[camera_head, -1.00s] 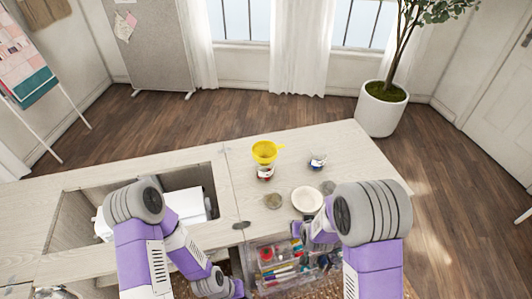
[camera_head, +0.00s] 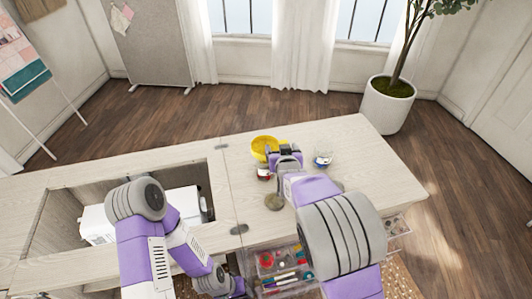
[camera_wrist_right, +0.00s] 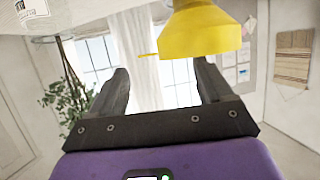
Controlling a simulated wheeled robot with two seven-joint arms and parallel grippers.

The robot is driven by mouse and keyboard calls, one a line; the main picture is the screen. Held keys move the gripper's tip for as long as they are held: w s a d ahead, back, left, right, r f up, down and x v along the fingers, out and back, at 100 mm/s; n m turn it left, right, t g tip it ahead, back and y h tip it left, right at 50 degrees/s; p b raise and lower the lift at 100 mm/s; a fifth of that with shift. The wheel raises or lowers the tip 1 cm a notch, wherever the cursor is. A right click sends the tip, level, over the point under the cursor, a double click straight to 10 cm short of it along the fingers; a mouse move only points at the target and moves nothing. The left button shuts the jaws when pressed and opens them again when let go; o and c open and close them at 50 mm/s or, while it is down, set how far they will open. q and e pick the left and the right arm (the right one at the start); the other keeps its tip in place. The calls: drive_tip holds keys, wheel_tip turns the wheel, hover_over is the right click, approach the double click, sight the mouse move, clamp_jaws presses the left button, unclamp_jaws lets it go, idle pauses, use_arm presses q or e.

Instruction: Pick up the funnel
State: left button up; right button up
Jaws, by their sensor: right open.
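A small glass jar (camera_head: 323,158) stands right of my right gripper. A round lid (camera_head: 274,202) lies nearer. An open drawer (camera_head: 280,268) with sewing supplies is in front. A recess with a white machine (camera_head: 100,226) is at left. The back right top is clear.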

sight(281, 143)
drive_tip(key=x, duration=0.1)
drive_tip(key=b+x, duration=0.1)
drive_tip(key=x, duration=0.2)
drive_tip(key=shift+w+d+f, duration=0.15)
drive_tip(key=shift+w+d, duration=0.1)
drive_tip(key=shift+d, duration=0.1)
drive_tip(key=shift+w+a+f+b, duration=0.15)
drive_tip(key=shift+w+b, duration=0.15)
drive_tip(key=shift+w, duration=0.2)
drive_tip(key=shift+c, duration=0.3)
drive_tip(key=c, duration=1)
